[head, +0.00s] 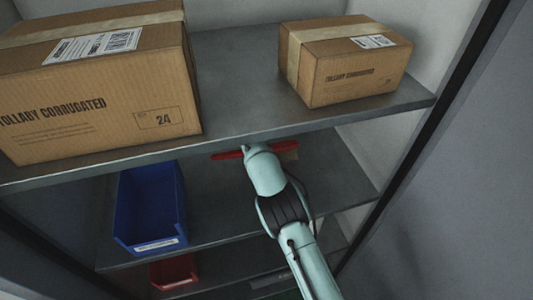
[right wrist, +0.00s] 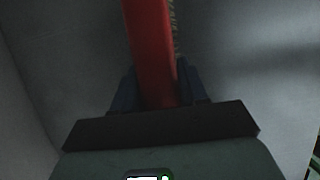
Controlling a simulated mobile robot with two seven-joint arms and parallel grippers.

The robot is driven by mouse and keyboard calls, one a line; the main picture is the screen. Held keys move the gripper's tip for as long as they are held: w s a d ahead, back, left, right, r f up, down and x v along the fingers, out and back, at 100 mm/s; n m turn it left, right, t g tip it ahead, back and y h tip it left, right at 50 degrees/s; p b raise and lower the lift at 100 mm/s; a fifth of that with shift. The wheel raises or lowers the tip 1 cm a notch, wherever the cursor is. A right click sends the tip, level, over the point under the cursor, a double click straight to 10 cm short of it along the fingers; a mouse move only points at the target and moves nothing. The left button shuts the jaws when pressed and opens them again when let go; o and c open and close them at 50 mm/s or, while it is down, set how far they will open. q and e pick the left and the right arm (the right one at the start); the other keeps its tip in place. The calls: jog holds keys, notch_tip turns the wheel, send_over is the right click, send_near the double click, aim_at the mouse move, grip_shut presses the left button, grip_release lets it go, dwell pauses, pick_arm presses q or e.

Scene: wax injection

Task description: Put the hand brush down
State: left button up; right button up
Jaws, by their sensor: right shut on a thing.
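The hand brush (head: 228,155) is red with pale bristles at its right end. In the head view it shows on both sides of my right arm's end, under the upper shelf. In the right wrist view the red brush (right wrist: 150,50) runs up from between the dark fingers, with a strip of bristles along its right side. My right gripper (right wrist: 157,88) is shut on it. The fingers are hidden in the head view by the wrist. I cannot tell whether the brush touches the shelf (head: 225,205) below. My left gripper is not in view.
A blue bin (head: 150,208) stands on the middle shelf, left of my arm. A red bin (head: 174,272) is lower down. Two cardboard boxes, a large one (head: 100,85) and a smaller one (head: 345,62), sit on the upper shelf (head: 235,90). A dark upright post (head: 425,150) stands at right.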

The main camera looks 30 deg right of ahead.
jog(key=shift+w, duration=0.1)
jog(key=shift+f, duration=0.2)
jog(key=shift+s+a+f, duration=0.1)
jog(key=shift+s+f, duration=0.1)
jog(key=shift+f, duration=0.25)
jog(key=o, duration=1.2)
jog(key=shift+f, duration=0.1)
jog(key=shift+s, duration=0.1)
jog(key=shift+w, duration=0.2)
